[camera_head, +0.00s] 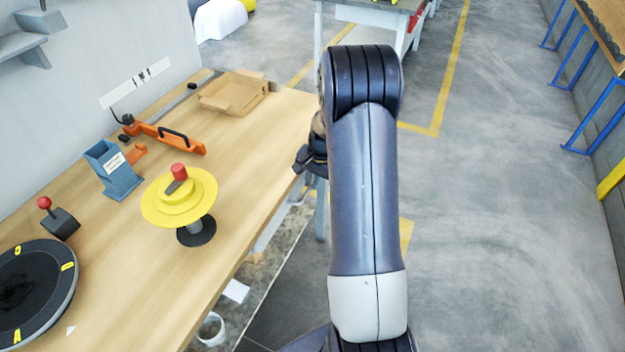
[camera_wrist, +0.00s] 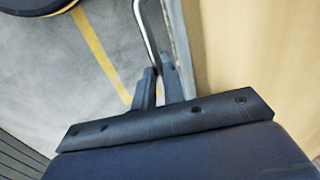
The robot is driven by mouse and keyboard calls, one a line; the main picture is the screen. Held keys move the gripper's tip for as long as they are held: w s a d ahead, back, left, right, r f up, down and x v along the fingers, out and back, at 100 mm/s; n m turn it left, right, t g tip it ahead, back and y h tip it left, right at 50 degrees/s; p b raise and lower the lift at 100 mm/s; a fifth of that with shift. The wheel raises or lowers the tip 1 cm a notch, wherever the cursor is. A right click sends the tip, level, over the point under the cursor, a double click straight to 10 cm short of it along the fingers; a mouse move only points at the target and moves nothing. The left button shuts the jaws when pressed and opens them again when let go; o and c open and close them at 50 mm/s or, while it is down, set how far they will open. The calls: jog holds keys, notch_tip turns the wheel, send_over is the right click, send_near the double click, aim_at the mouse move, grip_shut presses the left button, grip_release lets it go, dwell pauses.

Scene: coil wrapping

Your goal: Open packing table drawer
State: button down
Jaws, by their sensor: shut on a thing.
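The packing table's wooden top (camera_head: 265,140) fills the left of the head view, and its edge shows on the right of the wrist view (camera_wrist: 250,50). A curved metal handle (camera_wrist: 147,30) stands out beside the table's grey edge (camera_wrist: 179,40) in the wrist view. My gripper (camera_wrist: 158,82) is shut on the lower end of this handle. In the head view my gripper (camera_head: 308,160) is at the table's right edge, partly hidden by my arm. The drawer's front is mostly hidden, and I cannot tell how far it is open.
On the table are a yellow spool (camera_head: 160,213), a blue-grey holder (camera_head: 113,172), an orange tool (camera_head: 170,137), an open cardboard box (camera_head: 234,92), a red-knobbed lever (camera_head: 60,217) and a black turntable (camera_head: 35,285). Clear floor (camera_head: 490,230) lies to the right.

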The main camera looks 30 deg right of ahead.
jog(key=shift+d, duration=0.1)
jog(key=s+d+b, duration=0.4)
jog(key=s+d, duration=1.2)
jog(key=s, duration=0.5)
jog(key=shift+d, duration=0.1)
jog(key=c, duration=1.8)
grip_release()
jog(key=shift+o, duration=0.2)
notch_tip(320, 180, up, 11)
jog(key=s+d, duration=0.1)
jog(key=shift+s+f, duration=0.15)
jog(key=shift+s, duration=0.1)
jog(key=shift+d+f, duration=0.1)
notch_tip(320, 180, down, 10)
jog(key=w+a, duration=0.1)
jog(key=w, duration=0.1)
jog(key=shift+a+f, duration=0.25)
